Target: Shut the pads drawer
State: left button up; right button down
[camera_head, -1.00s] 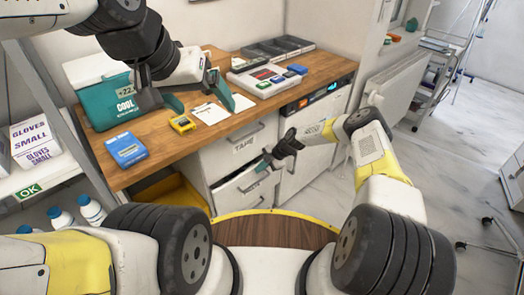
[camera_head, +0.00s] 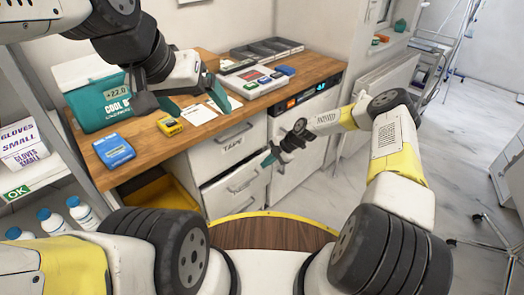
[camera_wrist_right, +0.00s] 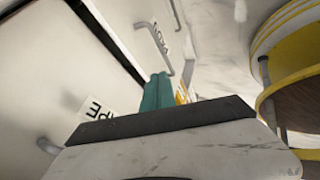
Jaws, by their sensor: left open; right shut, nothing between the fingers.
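The lower drawer (camera_head: 229,197), under the one marked TAPE, stands a little out of the cabinet, with a dark gap above its front. Its handle (camera_head: 242,183) faces me. In the right wrist view its front (camera_wrist_right: 143,28) carries a small label, too slanted to read surely, and a bar handle (camera_wrist_right: 186,68). My right gripper (camera_head: 268,160) is shut and empty, near the top right of that drawer front; I cannot tell whether it touches. Its teal fingertips show in the right wrist view (camera_wrist_right: 158,92). My left gripper (camera_head: 194,100) is open and empty above the counter.
The TAPE drawer (camera_head: 222,157) above looks shut. The wooden counter (camera_head: 150,150) holds a cool box (camera_head: 95,108), a blue device (camera_head: 114,151), a yellow device (camera_head: 170,126) and trays. A yellow bin (camera_head: 165,195) sits left of the drawers.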

jog(key=m+t+y, duration=0.3)
jog(key=m+t, duration=0.6)
jog(key=m, duration=2.6)
send_near(252, 165)
jog(key=shift+t, duration=0.3)
jog(key=x, duration=0.4)
jog(key=shift+w+a+f, duration=0.1)
jog(key=shift+a+f, duration=0.15)
jog(key=shift+a, duration=0.15)
jog(key=shift+w+a, duration=0.55)
